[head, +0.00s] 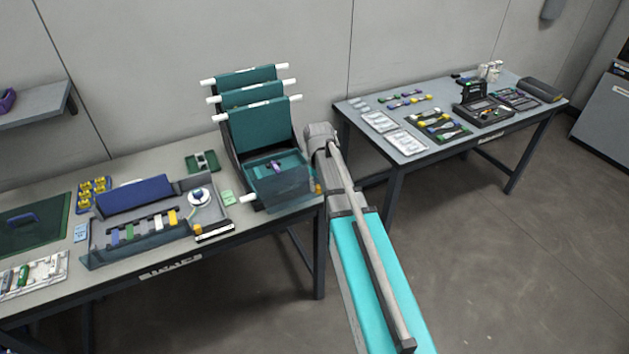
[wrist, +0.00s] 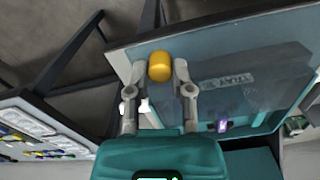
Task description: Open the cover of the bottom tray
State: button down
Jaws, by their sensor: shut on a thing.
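The rack's bottom tray (head: 292,159) is teal and holds a small purple part (head: 275,167). Its clear, smoky cover (head: 280,189) shows as a see-through panel at the tray's front; I cannot tell its exact angle. The cover also fills much of the wrist view (wrist: 250,88), with a label on it. A yellow knob (wrist: 159,72) is at the cover's edge; it shows in the head view (head: 318,189) at the cover's right end. My gripper (wrist: 160,66) is shut on this knob, one finger on each side. In the head view my arm partly hides the fingers.
Upper teal trays (head: 262,125) with white rods are tilted up above the bottom tray. A splice tray box (head: 150,220) with coloured parts stands to the left on the same table. A second table (head: 355,118) stands to the right, with a floor gap between.

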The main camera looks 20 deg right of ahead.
jog(key=shift+s+d, duration=0.2)
jog(key=shift+s, duration=0.95)
jog(key=shift+c, duration=2.4)
grip_release()
jog(key=shift+w, duration=0.2)
